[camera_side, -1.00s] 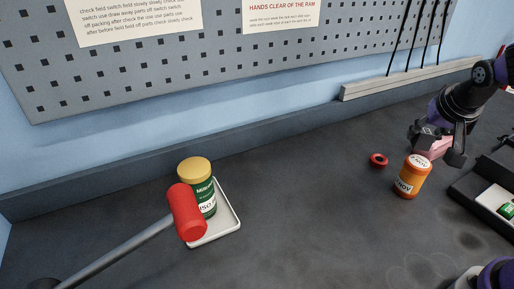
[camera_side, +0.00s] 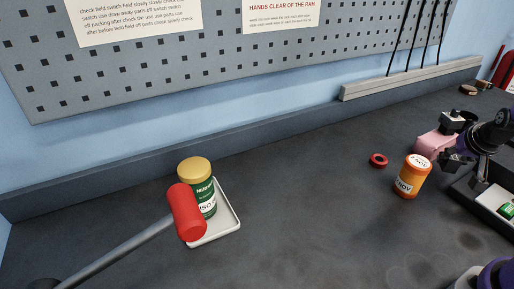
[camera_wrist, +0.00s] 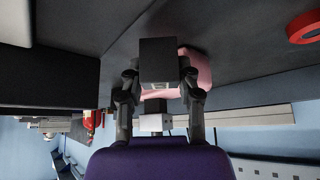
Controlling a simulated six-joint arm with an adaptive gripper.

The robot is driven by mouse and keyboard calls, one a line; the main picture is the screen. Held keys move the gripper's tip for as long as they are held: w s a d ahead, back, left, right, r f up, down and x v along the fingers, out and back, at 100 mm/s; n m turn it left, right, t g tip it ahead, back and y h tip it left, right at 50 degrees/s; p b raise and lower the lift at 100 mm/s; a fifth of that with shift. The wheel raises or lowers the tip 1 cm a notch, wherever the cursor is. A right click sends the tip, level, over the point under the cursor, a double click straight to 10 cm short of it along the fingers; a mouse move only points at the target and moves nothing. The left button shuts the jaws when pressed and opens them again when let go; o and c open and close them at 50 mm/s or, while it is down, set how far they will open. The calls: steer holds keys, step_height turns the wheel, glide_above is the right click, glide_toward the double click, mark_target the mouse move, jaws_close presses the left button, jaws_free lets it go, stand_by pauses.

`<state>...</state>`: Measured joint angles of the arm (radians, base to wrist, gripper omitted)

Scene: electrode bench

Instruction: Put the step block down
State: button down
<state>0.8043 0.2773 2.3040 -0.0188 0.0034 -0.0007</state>
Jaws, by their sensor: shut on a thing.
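An orange bottle (camera_side: 411,177) stands close in front of the block, with a red ring (camera_side: 378,160) to its left. A dark tray (camera_side: 470,199) lies at the right. A green jar (camera_side: 207,196) on a white tray (camera_side: 232,222) and a red-headed mallet (camera_side: 187,212) are left. The middle bench is clear.

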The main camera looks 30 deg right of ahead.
steer(key=shift+f, duration=1.1)
steer(key=shift+f, duration=0.1)
steer(key=c, duration=0.5)
jaws_free()
steer(key=v, duration=1.2)
steer(key=w+a+r+n, duration=0.1)
steer(key=a, duration=0.2)
steer(key=w+a+r+n+y, duration=0.1)
steer(key=a, duration=0.2)
steer(key=w+a+r+n+t, duration=0.1)
steer(key=a+n, duration=0.1)
steer(key=a, duration=0.1)
steer(key=shift+w+a+r+y, duration=0.1)
steer(key=shift+a+r+y, duration=0.1)
steer(key=shift+r+y, duration=0.15)
steer(key=shift+o, duration=0.3)
steer(key=s+a+r+n+y, duration=0.1)
steer(key=a+n, duration=0.1)
steer(key=a, duration=0.3)
steer(key=s+a+r+n+y, duration=0.1)
steer(key=a+n, duration=0.2)
steer(key=a, duration=0.2)
steer(key=shift+s+a+r+y, duration=0.25)
steer(key=shift+a+r+y, duration=0.05)
steer(key=shift+r+y, duration=0.05)
